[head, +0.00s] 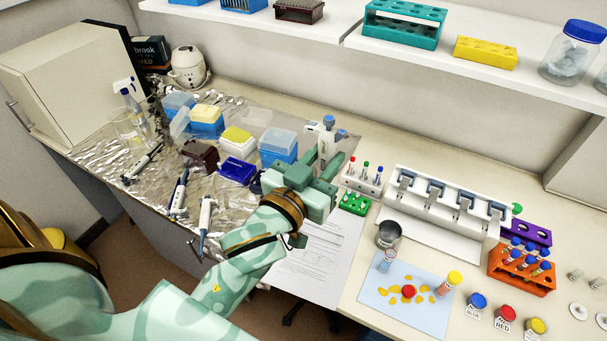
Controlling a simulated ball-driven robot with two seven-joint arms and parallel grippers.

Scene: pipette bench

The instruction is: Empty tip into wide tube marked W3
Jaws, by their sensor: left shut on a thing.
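My left gripper (327,160) is shut on a white and blue pipette (327,132), which stands roughly upright above the bench behind the papers. The gripper hides the pipette's lower part, so I cannot see its tip or whether it holds liquid. No W3 mark is legible. Tubes with coloured caps stand in a small white rack (350,182) just right of the gripper, and others in an orange rack (500,261) farther right. A clear tube (387,261) and a yellow-capped tube (449,284) are by the blue mat. My right gripper is not in view.
A green rack (354,204) sits in front of the white rack. A white pipette stand (440,218) is at right. Tip boxes (279,146) and loose pipettes (205,219) lie on foil at left. A shelf (420,62) overhangs the back. Printed paper (315,262) lies in front.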

